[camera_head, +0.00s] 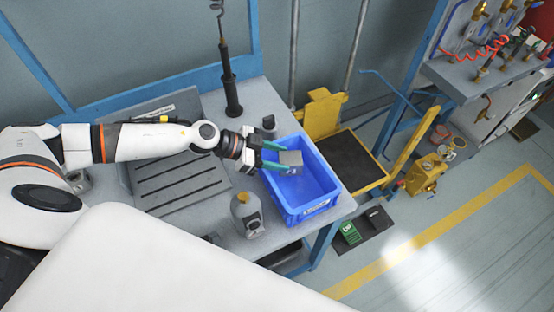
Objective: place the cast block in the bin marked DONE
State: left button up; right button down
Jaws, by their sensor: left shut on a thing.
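The cast block (291,159) is a small grey block held between the green fingers of my left gripper (280,157). The gripper is shut on it, and the block shows over the inside of the blue bin (318,207). I cannot tell how high it is above the bin floor. The bin stands on the right end of the grey bench and has a small label on its front wall, too small to read. The bin floor that shows looks empty. My right gripper is not in view.
A grey bottle-like part (246,213) stands on the bench left of the bin. A slotted grey plate (175,180) lies under my left arm. A black post (231,85) stands behind. A yellow cart (345,145) is right of the bench.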

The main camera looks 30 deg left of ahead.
pick_arm(q)
jog(key=shift+f, duration=0.3)
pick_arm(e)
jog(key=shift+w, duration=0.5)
pick_arm(q)
jog(key=shift+f, duration=0.5)
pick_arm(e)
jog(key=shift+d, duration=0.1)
pick_arm(q)
jog(key=shift+f, duration=0.1)
